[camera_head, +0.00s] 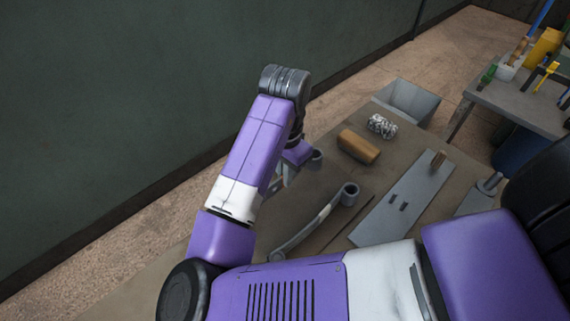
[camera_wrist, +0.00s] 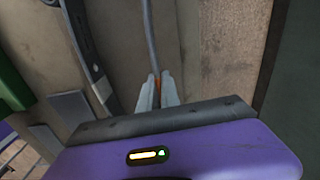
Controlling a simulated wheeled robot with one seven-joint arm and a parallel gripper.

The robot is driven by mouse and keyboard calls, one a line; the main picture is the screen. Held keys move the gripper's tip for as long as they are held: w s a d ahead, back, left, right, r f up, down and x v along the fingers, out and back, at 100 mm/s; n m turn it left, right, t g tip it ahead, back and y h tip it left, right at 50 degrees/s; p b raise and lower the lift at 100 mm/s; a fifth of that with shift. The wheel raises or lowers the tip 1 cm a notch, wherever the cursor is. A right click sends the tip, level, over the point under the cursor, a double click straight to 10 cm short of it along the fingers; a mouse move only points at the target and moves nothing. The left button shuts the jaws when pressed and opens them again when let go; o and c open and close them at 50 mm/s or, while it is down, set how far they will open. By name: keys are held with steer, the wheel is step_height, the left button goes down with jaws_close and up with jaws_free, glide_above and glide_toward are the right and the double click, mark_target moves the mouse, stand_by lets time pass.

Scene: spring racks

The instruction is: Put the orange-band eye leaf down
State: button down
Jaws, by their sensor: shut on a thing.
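In the wrist view my gripper (camera_wrist: 158,92) is shut on a narrow grey leaf (camera_wrist: 151,40), with an orange band showing between the fingertips. The leaf runs from the fingers to the top edge of the picture, and its ends are not visible there. The tan work surface lies behind it; I cannot tell whether the leaf touches it. In the head view my arm largely hides the gripper and the held leaf. A second, curved grey leaf (camera_head: 297,239) with a pale band and a round eye lies on the bench, also seen left of the gripper in the wrist view (camera_wrist: 82,40).
The bench (camera_head: 400,145) holds a wooden block (camera_head: 358,146), a speckled grey roll (camera_head: 382,126), a slotted grey plate (camera_head: 405,200) and a thin dark rod (camera_head: 348,221). A grey bin (camera_head: 408,101) stands beyond. A side table (camera_head: 520,98) with tools is at right. A dark wall (camera_head: 110,100) rises left.

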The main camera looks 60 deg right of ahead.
steer(key=shift+f, duration=2.2)
steer(key=shift+f, duration=0.2)
steer(key=c, duration=1.6)
jaws_free()
step_height(320, 180, up, 12)
steer(key=shift+f, duration=0.25)
steer(key=shift+r, duration=0.45)
